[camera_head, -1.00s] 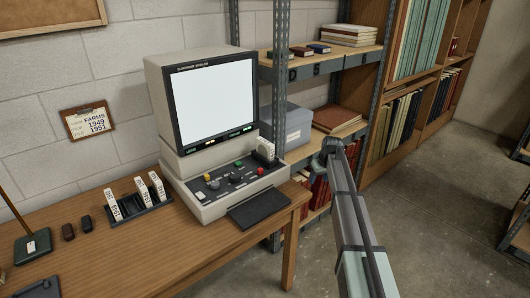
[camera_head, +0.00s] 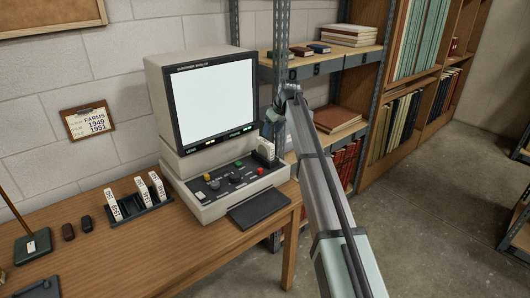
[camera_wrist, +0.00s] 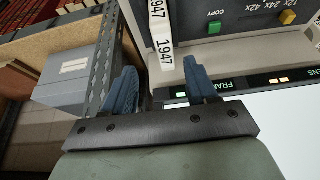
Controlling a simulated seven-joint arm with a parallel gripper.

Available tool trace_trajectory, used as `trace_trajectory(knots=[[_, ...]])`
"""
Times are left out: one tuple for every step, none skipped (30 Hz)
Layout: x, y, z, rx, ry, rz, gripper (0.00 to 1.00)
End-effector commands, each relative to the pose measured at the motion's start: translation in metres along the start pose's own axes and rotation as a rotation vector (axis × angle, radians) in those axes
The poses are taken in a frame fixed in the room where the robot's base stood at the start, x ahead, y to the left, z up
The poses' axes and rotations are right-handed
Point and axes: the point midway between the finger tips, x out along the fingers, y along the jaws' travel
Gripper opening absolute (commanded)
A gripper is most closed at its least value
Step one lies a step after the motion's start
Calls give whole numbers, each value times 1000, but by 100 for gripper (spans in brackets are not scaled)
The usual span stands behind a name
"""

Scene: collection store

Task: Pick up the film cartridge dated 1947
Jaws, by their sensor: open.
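The film cartridge labelled 1947 (camera_wrist: 162,40) is white with black digits and stands at the right end of the reader's console. In the head view the cartridge (camera_head: 265,150) shows below my gripper, its label too small to read. My gripper (camera_wrist: 160,75) is open, with its blue fingers on either side of the cartridge's line in the wrist view. No grip on it shows, and I cannot tell the gap in depth. In the head view my gripper (camera_head: 272,117) is just above the cartridge, beside the screen.
The microfilm reader (camera_head: 202,62) stands on the wooden desk (camera_head: 150,258). A rack (camera_head: 147,208) holds several other cartridges on its left. A metal shelf post (camera_head: 281,40) rises close behind my gripper. A grey box (camera_wrist: 70,75) is on the shelf. A farms card (camera_head: 88,121) hangs on the wall.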

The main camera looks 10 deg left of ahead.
Motion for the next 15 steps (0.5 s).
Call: trace_trajectory(knots=[[9, 0, 0, 0, -1, 0, 57], [14, 0, 0, 0, -1, 0, 57], [22, 0, 0, 1, -1, 0, 57], [28, 0, 0, 1, -2, -1, 57], [33, 0, 0, 1, -2, 0, 57], [39, 0, 0, 1, -1, 0, 57], [44, 0, 0, 1, 0, 1, 57], [48, 0, 0, 1, -1, 0, 57], [53, 0, 0, 1, -1, 0, 57], [56, 0, 0, 1, -1, 0, 57], [58, 0, 0, 1, -1, 1, 57], [60, 0, 0, 1, 0, 1, 57], [61, 0, 0, 1, 0, 1, 57], [62, 0, 0, 1, 1, 1, 57], [63, 0, -1, 1, 1, 2, 57]])
